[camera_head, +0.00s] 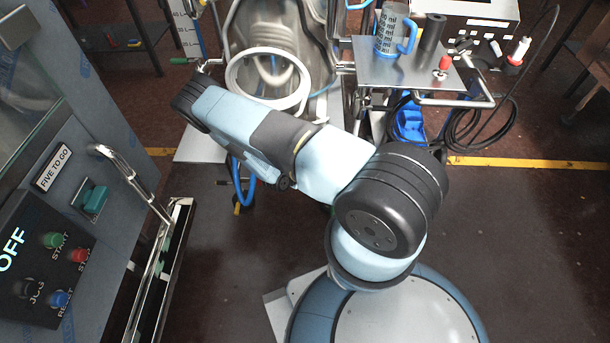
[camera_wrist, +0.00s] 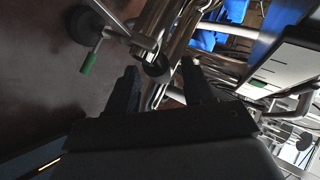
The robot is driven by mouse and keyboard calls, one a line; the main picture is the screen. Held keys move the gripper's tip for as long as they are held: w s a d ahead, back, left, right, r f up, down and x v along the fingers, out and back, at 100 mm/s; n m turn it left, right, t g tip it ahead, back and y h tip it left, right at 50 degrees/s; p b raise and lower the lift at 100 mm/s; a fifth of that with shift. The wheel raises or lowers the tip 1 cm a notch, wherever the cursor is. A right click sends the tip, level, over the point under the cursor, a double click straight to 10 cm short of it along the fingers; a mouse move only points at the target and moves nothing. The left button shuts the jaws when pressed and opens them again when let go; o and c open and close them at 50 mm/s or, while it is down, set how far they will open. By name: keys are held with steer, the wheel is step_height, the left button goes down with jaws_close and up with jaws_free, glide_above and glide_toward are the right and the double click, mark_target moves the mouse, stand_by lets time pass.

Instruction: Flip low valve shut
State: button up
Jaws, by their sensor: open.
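In the wrist view, a thin lever with a green grip (camera_wrist: 89,63) sticks out from metal pipework at the upper left. It may be the low valve's handle; I cannot tell for certain. My gripper (camera_wrist: 160,76) is open, its two dark fingers pointing towards the pipes (camera_wrist: 158,35), with nothing clearly held between them. The green grip lies to the left of the left finger, apart from it. In the head view, my arm covers the low part of the filler, and my fingers are hidden there.
A steel shelf (camera_head: 395,72) holds a blue-handled jug (camera_head: 392,35) and a dark cylinder. A white ring (camera_head: 235,78) hangs at the filler. Coiled black cable (camera_head: 483,125) lies at right. A control panel (camera_head: 45,255) and bent rail (camera_head: 130,175) stand at left.

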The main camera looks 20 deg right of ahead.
steer(key=s+a, duration=0.2)
steer(key=a, duration=0.4)
steer(key=s+a+r, duration=0.1)
steer(key=s+a, duration=0.2)
steer(key=a, duration=0.4)
steer(key=shift+a+r, duration=0.25)
steer(key=shift+a, duration=0.05)
